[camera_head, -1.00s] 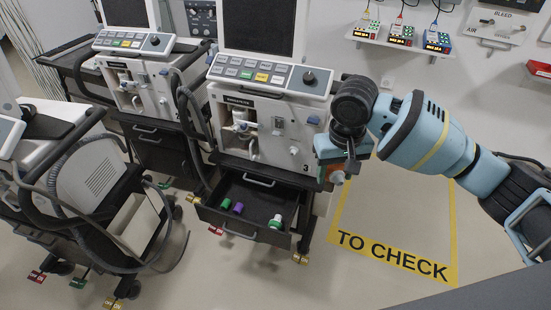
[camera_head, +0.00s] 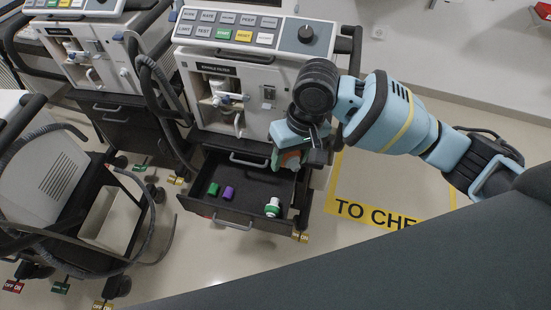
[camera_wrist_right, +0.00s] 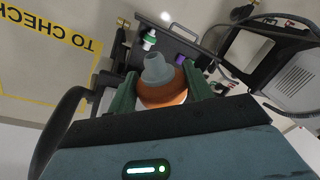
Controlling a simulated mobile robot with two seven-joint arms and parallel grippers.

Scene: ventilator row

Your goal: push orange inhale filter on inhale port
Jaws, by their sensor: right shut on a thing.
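My right gripper (camera_head: 291,157) is in front of the right side of the nearest ventilator (camera_head: 250,85), just above its open drawer. In the right wrist view its green fingers (camera_wrist_right: 163,95) are shut on the orange filter (camera_wrist_right: 164,92), which has a grey conical nozzle pointing away from the gripper. In the head view the filter is mostly hidden by the gripper. The ventilator's front has a recess with white and blue fittings (camera_head: 222,98) to the left of the gripper. I cannot tell which fitting is the inhale port. My left gripper is not in view.
The open drawer (camera_head: 240,205) holds a green piece (camera_head: 213,189), a purple piece (camera_head: 228,193) and a white-green piece (camera_head: 272,207). A second ventilator (camera_head: 85,50) stands left, and a grey-backed cart (camera_head: 45,170) is at the front left. Floor by the yellow marking (camera_head: 360,211) is clear.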

